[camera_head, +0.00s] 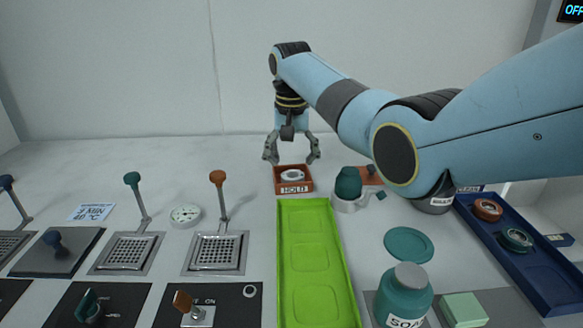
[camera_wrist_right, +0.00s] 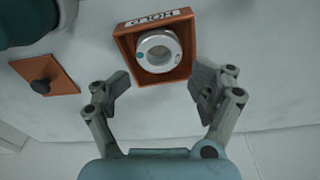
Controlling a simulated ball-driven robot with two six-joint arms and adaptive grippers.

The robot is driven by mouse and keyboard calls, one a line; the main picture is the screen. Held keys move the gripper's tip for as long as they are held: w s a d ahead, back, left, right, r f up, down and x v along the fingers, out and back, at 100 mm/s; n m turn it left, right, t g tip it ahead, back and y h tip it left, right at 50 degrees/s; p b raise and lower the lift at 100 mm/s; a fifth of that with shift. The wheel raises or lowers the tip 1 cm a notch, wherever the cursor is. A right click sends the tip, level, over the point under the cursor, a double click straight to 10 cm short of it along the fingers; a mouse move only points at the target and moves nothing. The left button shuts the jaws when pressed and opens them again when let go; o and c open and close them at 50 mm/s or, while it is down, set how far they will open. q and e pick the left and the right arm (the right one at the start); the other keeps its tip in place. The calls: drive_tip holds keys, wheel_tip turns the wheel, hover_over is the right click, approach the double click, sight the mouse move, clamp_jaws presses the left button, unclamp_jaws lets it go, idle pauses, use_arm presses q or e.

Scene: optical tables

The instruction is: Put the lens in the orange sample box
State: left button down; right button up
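The lens, a white ring (camera_head: 292,175), lies inside the box. In the right wrist view the box (camera_wrist_right: 126,45) shows its walls around the lens (camera_wrist_right: 158,38). My right gripper (camera_head: 291,158) is over the back of the box, pointing down. Its fingers are spread wide with nothing between them, and they are apart from the lens. My left gripper is in neither view.
A green tray (camera_head: 312,262) lies in front of the box. A teal-topped item (camera_head: 348,183) and a small orange lid with a dark knob (camera_head: 370,172) are to its right. A blue tray (camera_head: 545,284) holds ring-shaped parts. Levers (camera_head: 219,195) stand on the left.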

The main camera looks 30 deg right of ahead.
sight(292, 176)
wheel_tip(292, 176, up, 8)
drive_tip(key=shift+s+a+r+p, duration=0.2)
drive_tip(key=shift+s+r+p, duration=0.05)
drive_tip(key=shift+s+p, duration=0.1)
idle(0.4)
